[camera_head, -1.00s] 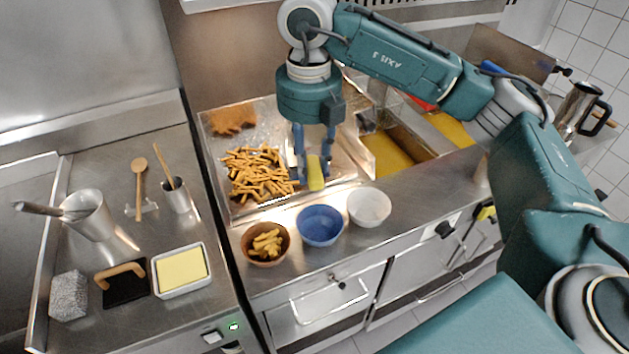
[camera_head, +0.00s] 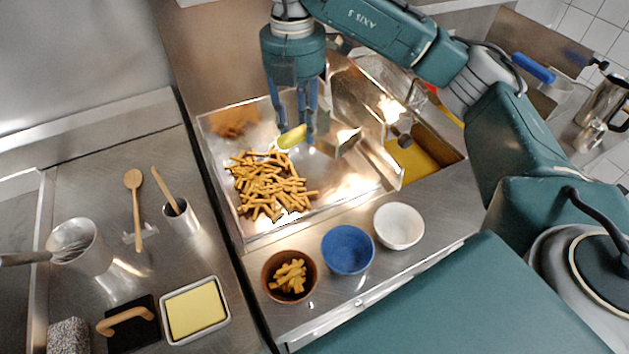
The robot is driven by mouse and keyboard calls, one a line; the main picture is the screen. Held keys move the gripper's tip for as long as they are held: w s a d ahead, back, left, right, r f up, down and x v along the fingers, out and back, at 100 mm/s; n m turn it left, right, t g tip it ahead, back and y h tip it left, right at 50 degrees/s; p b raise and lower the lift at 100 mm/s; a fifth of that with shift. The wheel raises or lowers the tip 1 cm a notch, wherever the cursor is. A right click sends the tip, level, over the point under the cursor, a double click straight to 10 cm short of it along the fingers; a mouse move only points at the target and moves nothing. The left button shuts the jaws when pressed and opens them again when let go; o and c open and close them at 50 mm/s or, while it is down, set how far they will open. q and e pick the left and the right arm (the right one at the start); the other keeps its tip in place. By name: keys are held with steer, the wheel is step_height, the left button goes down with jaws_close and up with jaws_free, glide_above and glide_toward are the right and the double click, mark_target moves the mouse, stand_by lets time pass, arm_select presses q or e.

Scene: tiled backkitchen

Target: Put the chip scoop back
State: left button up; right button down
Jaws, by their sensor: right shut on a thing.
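The chip scoop shows mainly by its yellow handle (camera_head: 292,137), held between the fingertips of my right gripper (camera_head: 296,135). The gripper points down and is shut on the handle, over the back part of the metal chip tray (camera_head: 240,232). A pile of chips (camera_head: 268,186) lies in the tray just in front of the handle. The scoop's metal part is hard to tell from the shiny tray, and I cannot tell whether it touches the tray. My left gripper is not in view.
A brown bowl of chips (camera_head: 270,259), a blue bowl (camera_head: 347,250) and a white bowl (camera_head: 398,226) line the counter's front edge. A fryer with yellow oil (camera_head: 412,163) lies right of the tray. Utensils and a butter dish (camera_head: 195,309) stand on the left counter.

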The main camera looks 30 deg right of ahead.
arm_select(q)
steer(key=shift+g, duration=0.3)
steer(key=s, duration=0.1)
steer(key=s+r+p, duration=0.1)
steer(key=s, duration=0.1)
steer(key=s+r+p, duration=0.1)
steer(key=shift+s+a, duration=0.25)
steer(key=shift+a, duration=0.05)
arm_select(e)
step_height(320, 180, down, 19)
steer(key=shift+s, duration=0.45)
steer(key=c, duration=1.3)
jaws_free()
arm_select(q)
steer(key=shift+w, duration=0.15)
arm_select(e)
steer(key=shift+o, duration=0.2)
steer(key=shift+r, duration=0.1)
steer(key=shift+r, duration=0.1)
